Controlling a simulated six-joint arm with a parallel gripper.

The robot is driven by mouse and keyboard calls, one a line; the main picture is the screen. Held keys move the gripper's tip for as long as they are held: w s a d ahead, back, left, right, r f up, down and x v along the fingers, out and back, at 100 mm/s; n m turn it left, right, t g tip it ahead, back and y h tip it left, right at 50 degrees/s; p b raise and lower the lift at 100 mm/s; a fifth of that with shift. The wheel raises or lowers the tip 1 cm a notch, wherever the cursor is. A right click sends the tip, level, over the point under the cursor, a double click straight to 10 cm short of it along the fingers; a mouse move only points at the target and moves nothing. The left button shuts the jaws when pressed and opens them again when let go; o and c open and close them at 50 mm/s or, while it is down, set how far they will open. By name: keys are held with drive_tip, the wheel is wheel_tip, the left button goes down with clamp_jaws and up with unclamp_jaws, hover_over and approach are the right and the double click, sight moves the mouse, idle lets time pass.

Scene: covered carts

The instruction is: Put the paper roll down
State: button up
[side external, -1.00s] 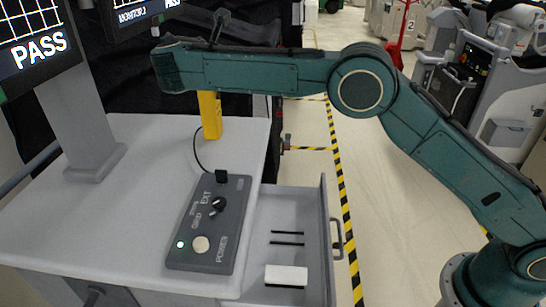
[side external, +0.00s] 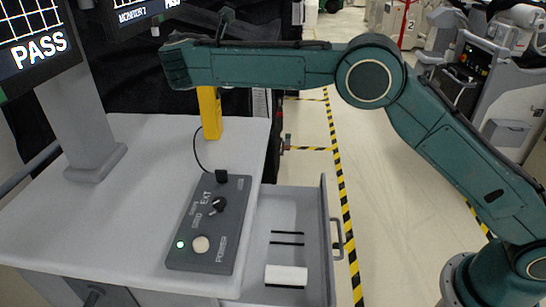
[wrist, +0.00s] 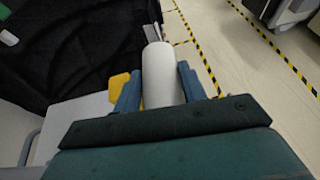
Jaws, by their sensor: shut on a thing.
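The paper roll (wrist: 160,78) is a smooth white cylinder in the wrist view. It sits between the two blue fingers of my gripper (wrist: 159,70), which is shut on it, and its far end extends past the fingertips. In the side external view my arm's wrist end is raised above the back of the grey cart top (side external: 130,215). The fingers and the roll are hidden there behind my own arm.
A control box (side external: 210,225) with a knob and button sits at the cart's right edge. A drawer (side external: 325,250) stands open, holding dark strips and a white block (side external: 286,275). A yellow post (side external: 210,115) and a monitor stand (side external: 85,125) rise from the cart top.

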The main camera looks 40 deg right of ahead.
drive_tip(key=shift+w+d+f+n+t, duration=0.1)
drive_tip(key=shift+d+f+n+t, duration=0.1)
drive_tip(key=shift+d, duration=0.45)
drive_tip(key=shift+d+f+n+t, duration=0.1)
drive_tip(key=shift+d+n+t, duration=0.1)
drive_tip(key=shift+d, duration=0.45)
drive_tip(key=s+d+f+n+t+y, duration=0.1)
drive_tip(key=s+d+f+n+y, duration=0.2)
drive_tip(key=s+f, duration=0.3)
drive_tip(key=s+d+f+n+t+y, duration=0.2)
drive_tip(key=s+d+f+y, duration=0.1)
drive_tip(key=s+f, duration=0.4)
drive_tip(key=s+d, duration=0.1)
drive_tip(key=s, duration=0.2)
drive_tip(key=shift+s+d+f+n+t, duration=0.2)
drive_tip(key=shift+s+d+n+t, duration=0.1)
drive_tip(key=shift+s+d+n, duration=0.1)
drive_tip(key=shift+w, duration=0.2)
